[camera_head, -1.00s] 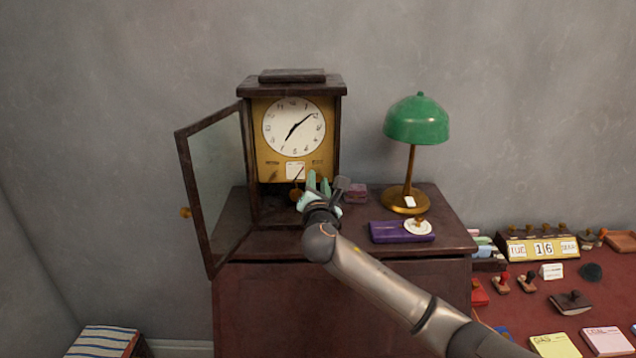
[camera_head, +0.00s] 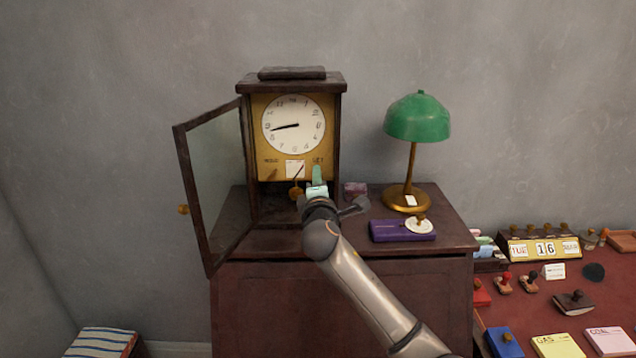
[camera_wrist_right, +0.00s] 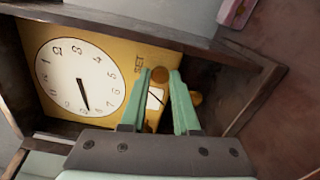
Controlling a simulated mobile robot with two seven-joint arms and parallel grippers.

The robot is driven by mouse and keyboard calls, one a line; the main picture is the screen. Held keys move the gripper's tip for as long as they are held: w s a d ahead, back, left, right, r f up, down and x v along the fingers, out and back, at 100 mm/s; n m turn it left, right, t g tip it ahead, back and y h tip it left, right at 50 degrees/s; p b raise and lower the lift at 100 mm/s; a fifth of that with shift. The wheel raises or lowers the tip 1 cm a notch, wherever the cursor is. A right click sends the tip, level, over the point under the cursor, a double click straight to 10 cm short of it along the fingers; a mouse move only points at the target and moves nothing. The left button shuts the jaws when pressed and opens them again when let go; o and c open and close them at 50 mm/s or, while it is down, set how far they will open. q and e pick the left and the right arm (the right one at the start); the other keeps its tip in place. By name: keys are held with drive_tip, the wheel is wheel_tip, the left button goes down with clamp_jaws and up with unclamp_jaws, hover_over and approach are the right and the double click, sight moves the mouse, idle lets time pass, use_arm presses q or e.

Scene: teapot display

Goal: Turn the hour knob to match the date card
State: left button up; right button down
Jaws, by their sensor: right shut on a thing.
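The clock (camera_head: 293,123) has a white dial on a brass plate. Both hands point left, nearly overlapping between 8 and 9. Its glass door (camera_head: 218,178) stands open to the left. In the right wrist view, a brown round knob (camera_wrist_right: 160,75) sits near the "SET" lettering, between my fingertips. My right gripper (camera_wrist_right: 162,78) is shut on it; in the head view the green fingers (camera_head: 317,180) hide the knob. A white card (camera_head: 295,168) is low on the plate; its writing is too small to read. My left gripper is out of view.
A brass pendulum bob (camera_head: 295,193) hangs beside my fingers. A green lamp (camera_head: 417,118) and a purple box (camera_head: 402,231) stand on the cabinet to the right. A calendar block (camera_head: 543,250) showing 16 stands on the red desk among stamps and pads.

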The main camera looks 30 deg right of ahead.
drive_tip(key=shift+m, duration=0.9)
drive_tip(key=c, duration=0.7)
unclamp_jaws()
drive_tip(key=shift+o, duration=0.2)
drive_tip(key=b+v, duration=0.1)
drive_tip(key=v, duration=1.1)
drive_tip(key=shift+s, duration=0.3)
